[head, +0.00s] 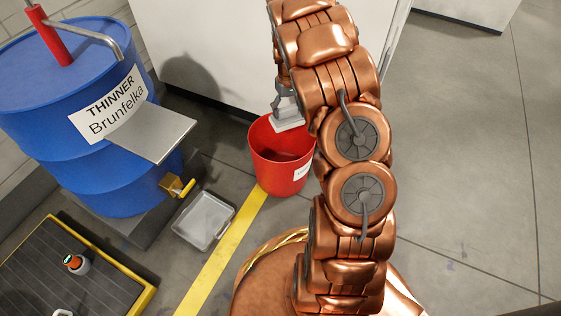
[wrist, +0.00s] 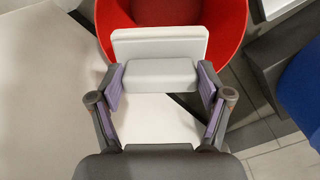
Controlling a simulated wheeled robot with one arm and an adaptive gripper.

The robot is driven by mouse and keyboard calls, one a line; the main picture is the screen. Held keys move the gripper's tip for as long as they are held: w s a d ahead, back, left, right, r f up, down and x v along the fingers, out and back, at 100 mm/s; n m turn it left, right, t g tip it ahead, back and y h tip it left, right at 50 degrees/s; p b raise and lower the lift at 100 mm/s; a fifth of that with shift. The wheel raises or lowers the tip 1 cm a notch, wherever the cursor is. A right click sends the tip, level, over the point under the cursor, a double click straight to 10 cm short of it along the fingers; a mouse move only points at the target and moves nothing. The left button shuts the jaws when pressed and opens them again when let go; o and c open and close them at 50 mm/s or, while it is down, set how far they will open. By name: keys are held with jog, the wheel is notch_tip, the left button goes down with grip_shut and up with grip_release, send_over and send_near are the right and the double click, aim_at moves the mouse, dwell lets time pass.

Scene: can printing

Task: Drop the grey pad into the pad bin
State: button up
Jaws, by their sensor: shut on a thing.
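My gripper (wrist: 160,90) is shut on the grey pad (wrist: 159,74), a pale grey block with a wider flat plate along its far side. In the head view the pad (head: 288,125) hangs from my gripper (head: 286,105) at the rim of the red pad bin (head: 275,165). The bin also shows in the wrist view (wrist: 226,22), beyond the pad, with its inside partly visible. The pad overlaps the bin's opening in both views. How high it is above the rim is hard to tell. My copper arm hides the bin's right side.
A blue thinner drum (head: 60,130) with a grey shelf plate (head: 152,130) stands left of the bin. A grey drip tray (head: 203,221) lies under its yellow tap (head: 183,187). A white cabinet (head: 215,45) stands behind the bin. Open floor (head: 465,150) lies to the right.

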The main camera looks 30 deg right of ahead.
jog(key=shift+f+b, duration=0.45)
jog(key=shift+f, duration=0.6)
jog(key=o, duration=1.1)
jog(key=shift+c, duration=0.2)
notch_tip(320, 180, up, 12)
jog(key=shift+r, duration=0.1)
